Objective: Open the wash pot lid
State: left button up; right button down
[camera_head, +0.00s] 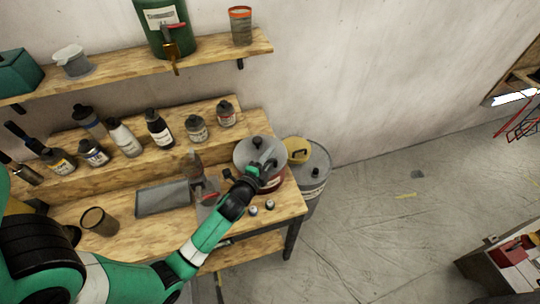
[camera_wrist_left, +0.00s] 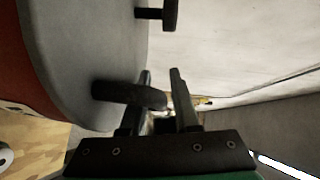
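The wash pot has a red body (camera_head: 272,184) and a round grey lid (camera_head: 246,150); it stands at the right end of the workbench. The lid appears to sit on the pot. In the left wrist view, the grey lid (camera_wrist_left: 95,45) fills the left side. A dark handle (camera_wrist_left: 125,94) sticks out from it and crosses the near finger of my left gripper (camera_wrist_left: 162,88). The fingers are apart, with a gap between them. My right gripper is not in view.
A grey drum (camera_head: 316,170) with a yellow item (camera_head: 297,150) stands beside the bench. A grey tray (camera_head: 163,198), an open can (camera_head: 99,221) and two small jars (camera_head: 262,207) are on the bench. Bottles line the step behind. The floor at right is mostly clear.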

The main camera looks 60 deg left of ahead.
pick_arm(q)
grip_shut()
dwell(1.3)
